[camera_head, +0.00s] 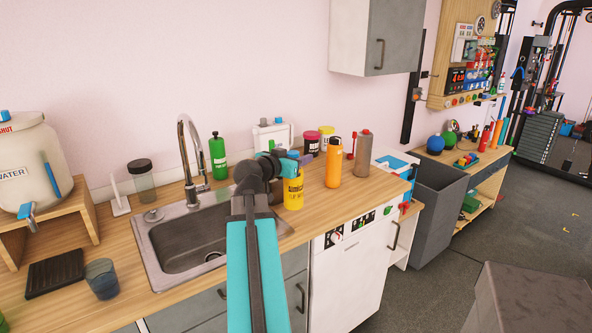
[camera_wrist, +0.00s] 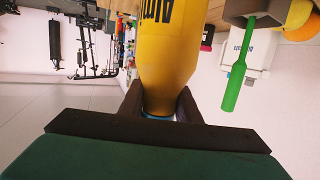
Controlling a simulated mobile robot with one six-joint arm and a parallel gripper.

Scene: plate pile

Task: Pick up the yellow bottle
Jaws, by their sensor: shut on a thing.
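The yellow bottle (camera_head: 293,193) with black lettering is at the counter to the right of the sink, partly behind my arm. My gripper (camera_head: 287,160) is at its top end. In the wrist view, which looks upside down, the yellow bottle (camera_wrist: 172,45) fills the upper middle. Its narrow neck is between the two dark fingers of my gripper (camera_wrist: 160,108), which are shut on it. A bit of blue cap shows at the neck. The bottle's base is cut off in the wrist view, and I cannot tell whether it touches the counter.
An orange bottle (camera_head: 333,165) and a grey bottle (camera_head: 363,155) stand close to the right. A green bottle (camera_head: 218,157) stands behind the sink (camera_head: 150,240) near the tall faucet (camera_head: 184,150). Jars with pink (camera_head: 311,143) and yellow lids (camera_head: 326,138) stand behind. Counter space in front is clear.

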